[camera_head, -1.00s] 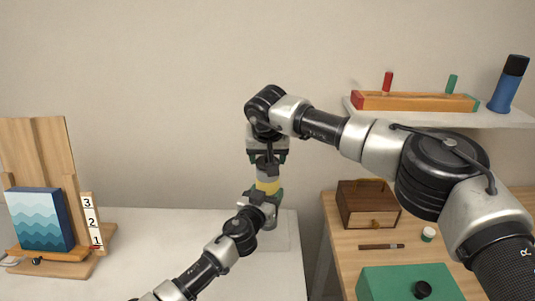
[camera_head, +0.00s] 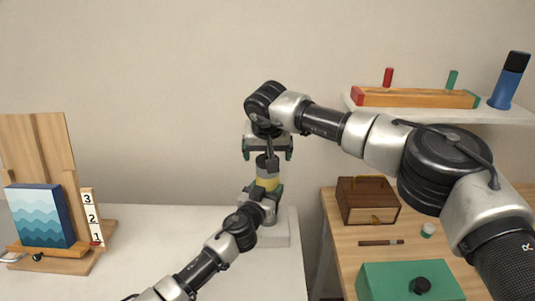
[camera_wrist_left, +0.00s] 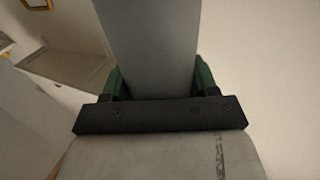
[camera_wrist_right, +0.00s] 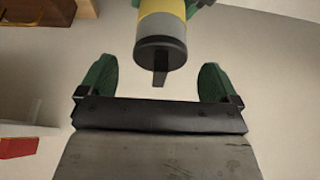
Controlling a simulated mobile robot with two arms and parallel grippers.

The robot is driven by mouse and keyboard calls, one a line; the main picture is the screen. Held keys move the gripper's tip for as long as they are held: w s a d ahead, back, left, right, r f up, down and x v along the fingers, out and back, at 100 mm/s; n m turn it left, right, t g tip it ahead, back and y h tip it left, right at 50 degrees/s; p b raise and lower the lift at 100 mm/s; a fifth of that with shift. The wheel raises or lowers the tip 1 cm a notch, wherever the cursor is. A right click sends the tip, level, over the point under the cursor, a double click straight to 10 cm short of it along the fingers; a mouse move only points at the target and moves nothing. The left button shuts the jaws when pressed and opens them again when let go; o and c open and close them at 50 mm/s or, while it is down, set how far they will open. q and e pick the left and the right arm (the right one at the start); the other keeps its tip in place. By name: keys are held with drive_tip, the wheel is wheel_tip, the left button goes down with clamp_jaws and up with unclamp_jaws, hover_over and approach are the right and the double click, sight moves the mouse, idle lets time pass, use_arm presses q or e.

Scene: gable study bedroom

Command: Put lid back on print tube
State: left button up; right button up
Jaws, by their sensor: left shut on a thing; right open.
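The print tube (camera_head: 267,184) stands upright at the back of the white table, grey with a yellow band. My left gripper (camera_head: 266,196) is shut on its grey body, which fills the gap between the fingers in the left wrist view (camera_wrist_left: 150,45). The dark-topped grey lid (camera_head: 267,161) is at the tube's upper end, in line with it. In the right wrist view the lid (camera_wrist_right: 161,48) has a dark tab sticking out. My right gripper (camera_head: 267,154) is open above the tube, its fingers apart on either side and clear of the lid.
A pale block (camera_head: 277,235) is at the tube's foot. A wooden stand with a wave picture (camera_head: 40,217) is at left. At right are a wooden box (camera_head: 367,203), a green box (camera_head: 395,280) and a wall shelf (camera_head: 430,112) with a blue tube (camera_head: 505,88).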

use_arm(q)
drive_tip(key=shift+f, duration=0.1)
use_arm(e)
drive_tip(key=v, duration=1.1)
use_arm(q)
drive_tip(key=o, duration=1.4)
drive_tip(key=v, duration=1.1)
drive_tip(key=shift+w, duration=0.1)
